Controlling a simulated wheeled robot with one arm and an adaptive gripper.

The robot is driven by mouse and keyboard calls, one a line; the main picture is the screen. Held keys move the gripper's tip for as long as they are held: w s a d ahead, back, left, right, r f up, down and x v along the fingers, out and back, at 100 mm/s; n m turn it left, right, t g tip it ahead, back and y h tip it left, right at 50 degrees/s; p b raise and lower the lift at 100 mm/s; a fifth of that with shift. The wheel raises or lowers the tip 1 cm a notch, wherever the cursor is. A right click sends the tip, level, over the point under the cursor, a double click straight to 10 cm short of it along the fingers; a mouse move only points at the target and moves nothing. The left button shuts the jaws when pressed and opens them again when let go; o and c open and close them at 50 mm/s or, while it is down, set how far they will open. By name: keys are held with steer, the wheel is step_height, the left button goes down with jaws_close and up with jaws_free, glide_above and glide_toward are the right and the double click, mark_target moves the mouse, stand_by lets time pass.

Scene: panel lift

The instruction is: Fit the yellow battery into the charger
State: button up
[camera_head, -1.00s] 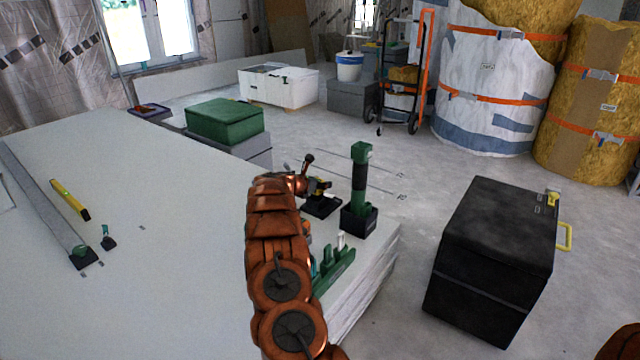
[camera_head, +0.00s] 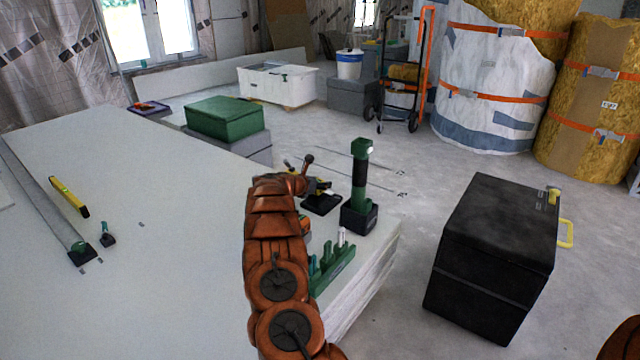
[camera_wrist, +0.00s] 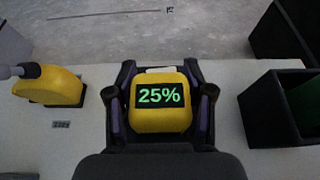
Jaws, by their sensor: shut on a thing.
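The yellow battery (camera_wrist: 160,118) sits between the two dark fingers of my gripper (camera_wrist: 163,103), which is shut on it. Its display reads 25% in green. In the head view the battery (camera_head: 321,188) is a small yellow patch at the end of my orange arm. A black base, probably the charger (camera_head: 321,205), shows just below it on the near right part of the white panel stack. In the wrist view the battery and gripper hide what lies under them, so I cannot tell whether the battery touches or is seated in the charger.
A green post in a black holder (camera_head: 360,217) stands close on the right. A yellow tool (camera_wrist: 55,86) lies close on the left in the wrist view. A green rack (camera_head: 333,267) is near the stack's edge. A black case (camera_head: 490,260) stands on the floor at right.

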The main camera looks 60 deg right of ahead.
steer(key=shift+f, duration=0.1)
stand_by(0.5)
stand_by(0.3)
steer(key=o, duration=1.4)
steer(key=shift+c, duration=0.2)
steer(key=v, duration=1.2)
